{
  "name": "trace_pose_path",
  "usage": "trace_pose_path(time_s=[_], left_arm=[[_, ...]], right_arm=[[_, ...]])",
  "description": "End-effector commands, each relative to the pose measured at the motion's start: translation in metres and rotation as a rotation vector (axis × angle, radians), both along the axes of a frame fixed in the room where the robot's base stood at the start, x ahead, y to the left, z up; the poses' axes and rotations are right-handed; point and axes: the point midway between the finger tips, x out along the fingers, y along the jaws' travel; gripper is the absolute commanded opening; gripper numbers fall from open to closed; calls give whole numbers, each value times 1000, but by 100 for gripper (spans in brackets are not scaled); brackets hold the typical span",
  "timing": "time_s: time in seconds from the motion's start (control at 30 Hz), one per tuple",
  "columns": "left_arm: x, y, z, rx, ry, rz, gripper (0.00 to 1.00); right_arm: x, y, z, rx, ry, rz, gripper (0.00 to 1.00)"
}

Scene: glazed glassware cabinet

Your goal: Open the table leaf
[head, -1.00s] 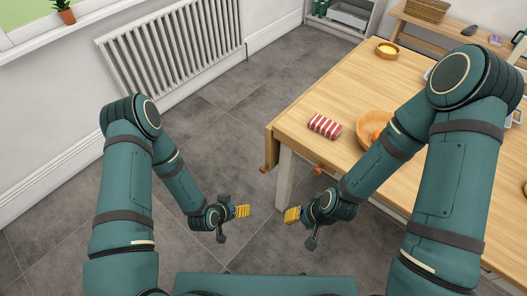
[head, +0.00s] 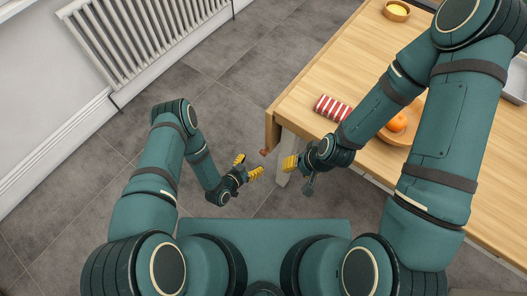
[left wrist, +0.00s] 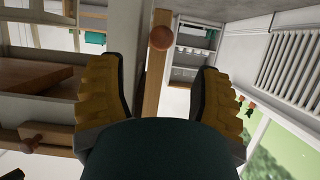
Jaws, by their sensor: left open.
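The wooden table (head: 330,73) stands at the right in the head view. Its leaf (head: 272,130) hangs down at the table's left end, with a round brown knob (head: 264,152) low on it. My left gripper (head: 248,167) is open and empty, just left of and below the knob, apart from it. In the left wrist view the leaf (left wrist: 155,90) appears nearly edge-on between the yellow fingers, with the knob (left wrist: 161,38) near the top. My right gripper (head: 290,163) is by the table's near corner; its yellow fingers overlap, so its opening is unclear.
On the table lie a red-and-white striped cloth (head: 331,107), a wooden bowl with an orange (head: 397,122), and a small bowl (head: 397,10). A radiator (head: 140,37) is on the wall at the left. The grey floor (head: 225,90) between wall and table is clear.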

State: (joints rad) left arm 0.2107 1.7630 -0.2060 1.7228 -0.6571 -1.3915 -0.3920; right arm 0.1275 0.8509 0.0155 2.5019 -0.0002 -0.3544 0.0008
Motion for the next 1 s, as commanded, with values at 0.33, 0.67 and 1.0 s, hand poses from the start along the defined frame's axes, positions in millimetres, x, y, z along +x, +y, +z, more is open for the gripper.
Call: trace_pose_path(time_s=[0.33, 0.67, 1.0], left_arm=[[49, -37, -27, -1, -2, 0, 65], [69, -50, -35, -1, 2, 2, 65], [69, -50, -35, -1, 2, 2, 42]], right_arm=[[4, 0, -20, -1, -9, -2, 47], [5, -1, -26, -3, -13, -3, 47], [5, -1, -25, -3, -13, -3, 47]])
